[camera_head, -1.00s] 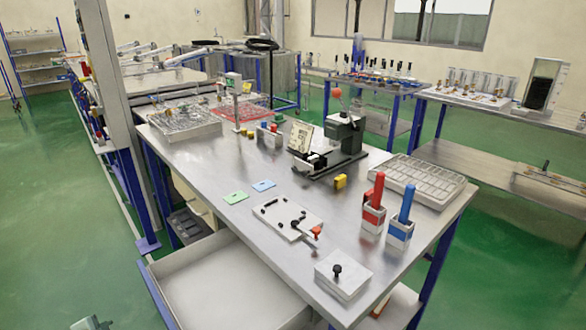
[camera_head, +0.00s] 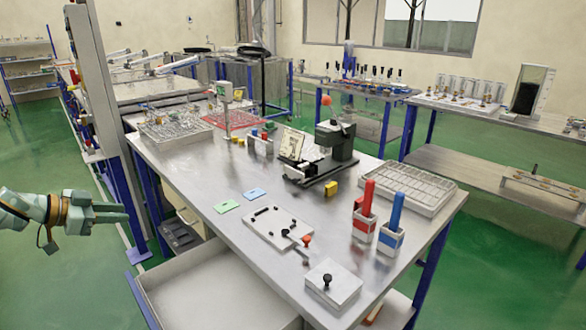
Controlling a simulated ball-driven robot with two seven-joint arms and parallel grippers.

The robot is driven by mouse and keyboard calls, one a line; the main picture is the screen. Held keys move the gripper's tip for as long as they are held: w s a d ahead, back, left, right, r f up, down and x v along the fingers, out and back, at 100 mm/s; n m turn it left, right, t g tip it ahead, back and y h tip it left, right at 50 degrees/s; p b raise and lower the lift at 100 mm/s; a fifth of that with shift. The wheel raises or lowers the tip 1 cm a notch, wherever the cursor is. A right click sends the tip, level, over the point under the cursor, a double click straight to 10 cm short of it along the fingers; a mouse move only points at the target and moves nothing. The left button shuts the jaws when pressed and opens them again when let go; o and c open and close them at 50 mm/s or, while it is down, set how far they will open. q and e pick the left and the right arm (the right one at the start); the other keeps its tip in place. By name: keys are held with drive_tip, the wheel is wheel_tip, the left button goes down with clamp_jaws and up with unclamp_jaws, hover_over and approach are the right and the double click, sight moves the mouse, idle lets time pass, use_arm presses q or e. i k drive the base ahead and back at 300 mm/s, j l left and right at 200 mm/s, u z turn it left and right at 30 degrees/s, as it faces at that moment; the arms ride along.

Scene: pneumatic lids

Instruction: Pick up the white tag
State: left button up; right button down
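I cannot clearly make out a loose white tag on the workbench. A green tag (camera_head: 227,206) and a blue tag (camera_head: 255,193) lie flat near the bench's left edge. A cream card with dark print (camera_head: 291,143) stands tilted by the dark green press (camera_head: 335,150). My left gripper (camera_head: 124,213) is at the left of the view, over the green floor, well apart from the bench and all tags. Its fingers point right, and nothing shows between them; how far apart they are is unclear. My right gripper is not in view.
The bench (camera_head: 205,175) holds a white plate with black knobs (camera_head: 268,233), a white block with a black knob (camera_head: 333,285), red (camera_head: 364,227) and blue (camera_head: 391,238) handled tools in holders, and a compartment tray (camera_head: 425,183). An open drawer (camera_head: 205,290) juts out at the front.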

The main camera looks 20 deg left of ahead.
sight(306, 166)
drive_tip(key=i+l, duration=0.5)
drive_tip(key=i, duration=0.15)
drive_tip(key=i+l, duration=0.5)
drive_tip(key=i, duration=0.15)
